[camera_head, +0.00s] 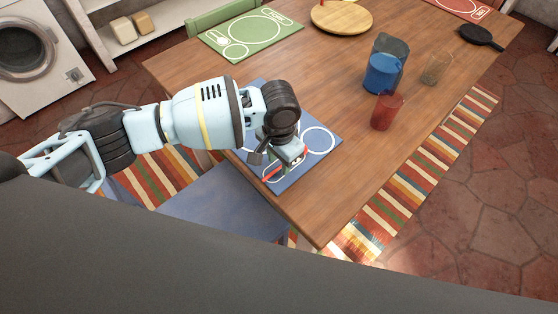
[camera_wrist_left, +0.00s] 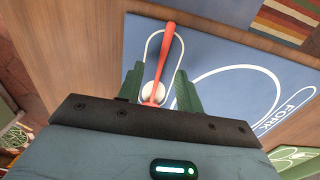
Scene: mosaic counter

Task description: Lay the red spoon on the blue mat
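The blue mat (camera_head: 322,158) lies on the near edge of the wooden table, with white printed outlines; it also shows in the left wrist view (camera_wrist_left: 215,62). The red spoon (camera_wrist_left: 164,60) lies over the spoon-shaped outline on the mat, roughly along it; I cannot tell whether all of it touches the mat. In the head view the spoon (camera_head: 272,173) is mostly hidden by my gripper. My left gripper (camera_wrist_left: 158,85) is low over the mat, its green fingers apart on either side of the spoon with gaps visible. My right gripper is not in view.
A blue mug (camera_head: 381,74), a red cup (camera_head: 386,112) and a clear glass (camera_head: 436,68) stand right of the mat. A green mat (camera_head: 262,33) and a round wooden board (camera_head: 341,17) lie at the far side. A blue chair seat (camera_head: 225,200) is below the table edge.

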